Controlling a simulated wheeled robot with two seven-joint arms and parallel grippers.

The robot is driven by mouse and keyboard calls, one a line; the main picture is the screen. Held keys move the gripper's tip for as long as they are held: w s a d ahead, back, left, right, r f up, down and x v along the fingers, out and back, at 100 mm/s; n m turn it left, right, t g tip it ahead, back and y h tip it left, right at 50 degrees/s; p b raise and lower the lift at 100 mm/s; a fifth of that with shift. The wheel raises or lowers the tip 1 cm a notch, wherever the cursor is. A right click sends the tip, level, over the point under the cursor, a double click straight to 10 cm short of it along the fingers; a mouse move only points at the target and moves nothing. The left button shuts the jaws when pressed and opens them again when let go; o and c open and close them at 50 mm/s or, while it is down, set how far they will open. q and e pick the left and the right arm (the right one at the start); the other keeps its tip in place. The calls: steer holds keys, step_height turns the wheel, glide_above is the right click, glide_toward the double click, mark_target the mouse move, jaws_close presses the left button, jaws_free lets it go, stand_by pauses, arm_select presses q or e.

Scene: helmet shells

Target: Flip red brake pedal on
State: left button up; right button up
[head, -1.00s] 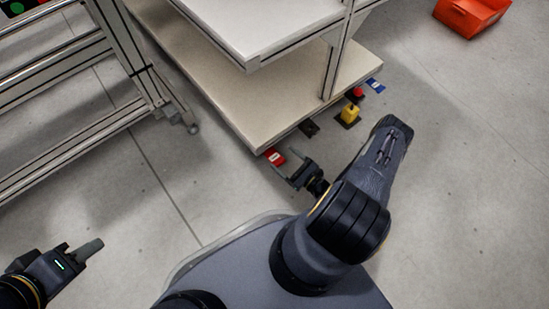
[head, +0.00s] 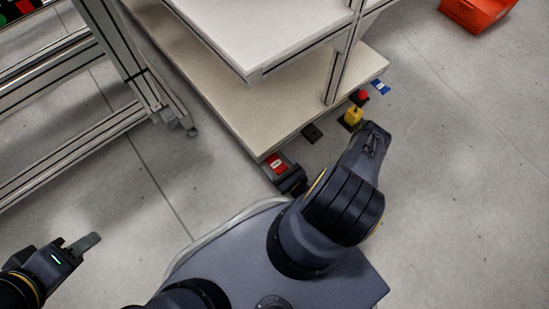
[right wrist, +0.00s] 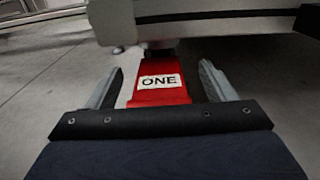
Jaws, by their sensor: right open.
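The red pedal (head: 277,164) lies low at the near corner of the shelf unit's bottom board. My right gripper (right wrist: 160,82) is open, with one finger on each side of the pedal and a gap visible on both sides. In the head view my right gripper (head: 278,172) is at the pedal, partly hidden by its own wrist. My left gripper (head: 84,244) is over bare floor at lower left; its finger gap cannot be made out.
Along the shelf's edge are a dark pedal (head: 312,133), a yellow pedal (head: 352,117), a red button-like piece (head: 361,96) and a blue piece (head: 381,87). The shelf's upper board (head: 255,35) overhangs nearby. An orange bin (head: 478,12) is at upper right. Floor at right is clear.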

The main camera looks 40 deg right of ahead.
steer(key=c, duration=1.3)
steer(key=shift+f+t+b, duration=0.5)
steer(key=shift+t+b, duration=0.05)
steer(key=shift+t, duration=0.15)
steer(key=shift+c, duration=0.2)
steer(key=shift+w+f+t, duration=0.1)
steer(key=shift+t, duration=0.6)
steer(key=shift+y, duration=0.3)
steer(key=o, duration=1.3)
steer(key=shift+o, duration=0.2)
